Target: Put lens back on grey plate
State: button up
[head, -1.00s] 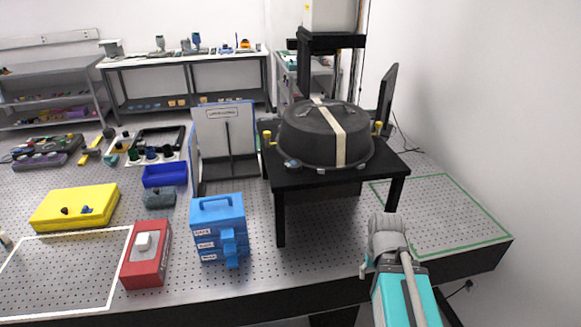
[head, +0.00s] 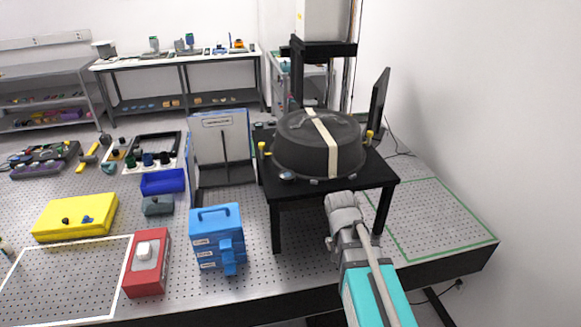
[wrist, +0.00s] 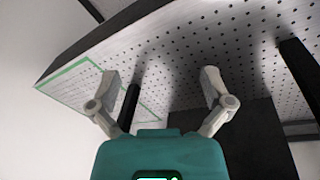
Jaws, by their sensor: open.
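I cannot pick out a lens or a grey plate for certain in either view. A large dark round dome (head: 290,150) with a pale tape strip sits on a black stand (head: 276,225) in the head view; what is under it is hidden. My gripper (wrist: 160,74) is open and empty in the wrist view, its two grey fingers spread wide. In the head view my arm is in front of the stand at the lower right, and the fingers cannot be made out there.
A blue case (head: 217,238), a red box (head: 147,263), a yellow case (head: 76,217), a blue bin (head: 163,182) and a framed upright panel (head: 221,146) stand left of the stand. A green-outlined area (head: 430,215) on the perforated table is bare. A wall bounds the right.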

jog(key=w+a+r+m+t+h+p, duration=0.1)
jog(key=w+a+r+m+p, duration=0.1)
jog(key=w+a+r+p, duration=0.2)
jog(key=w+a+r+m+t+h+p, duration=0.1)
jog(key=w+a+r+p, duration=0.4)
jog(key=a+r, duration=0.6)
jog(key=w+a+r+m+t+h+p, duration=0.1)
jog(key=w+a+r+m+t+p, duration=0.1)
jog(key=a+r+p, duration=0.5)
jog(key=shift+w+a+r+m+t+p, duration=0.4)
jog(key=shift+w+a+t+p, duration=0.3)
jog(key=shift+w+a, duration=0.4)
jog(key=shift+w+d+f, duration=0.1)
jog(key=shift+d+f, duration=0.05)
jog(key=shift+d, duration=0.05)
jog(key=b, duration=0.4)
send_near(286, 173)
jog(key=shift+x, duration=1.05)
jog(key=shift+b+x, duration=1.3)
jog(key=shift+x, duration=0.25)
jog(key=shift+w, duration=0.15)
